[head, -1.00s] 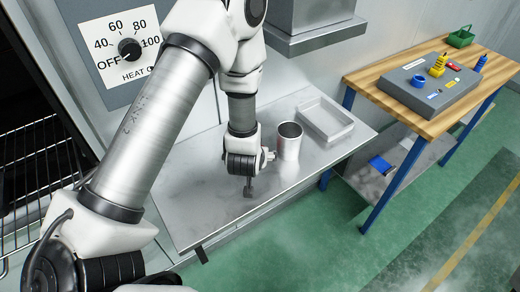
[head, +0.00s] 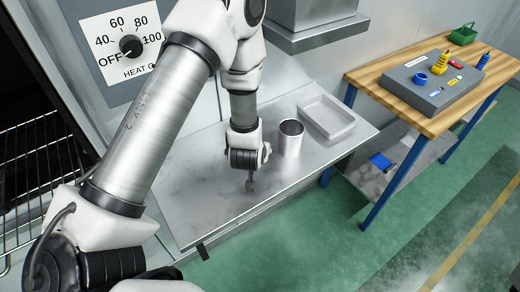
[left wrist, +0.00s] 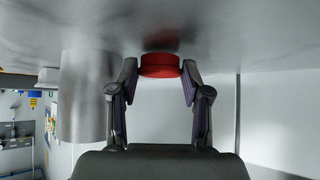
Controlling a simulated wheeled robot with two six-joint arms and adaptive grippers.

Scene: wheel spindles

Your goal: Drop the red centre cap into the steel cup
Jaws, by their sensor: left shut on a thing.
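My left gripper (head: 250,186) points down low over the steel counter. In the left wrist view, my left gripper (left wrist: 160,70) is shut on the red centre cap (left wrist: 160,65), a short red disc between the two fingertips. The cap is at or very near the counter surface; I cannot tell whether it touches. In the head view the cap is hidden behind my gripper. The steel cup (head: 290,142) stands upright and open-topped on the counter, just right of my gripper. It also shows in the left wrist view (left wrist: 84,95), at the left. My right gripper is not in view.
A shallow steel tray (head: 327,118) sits on the counter (head: 205,200) behind and right of the cup. A wooden bench (head: 395,95) at the right holds a grey block (head: 436,88) with coloured parts and a green basket (head: 462,35). The counter's front left is clear.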

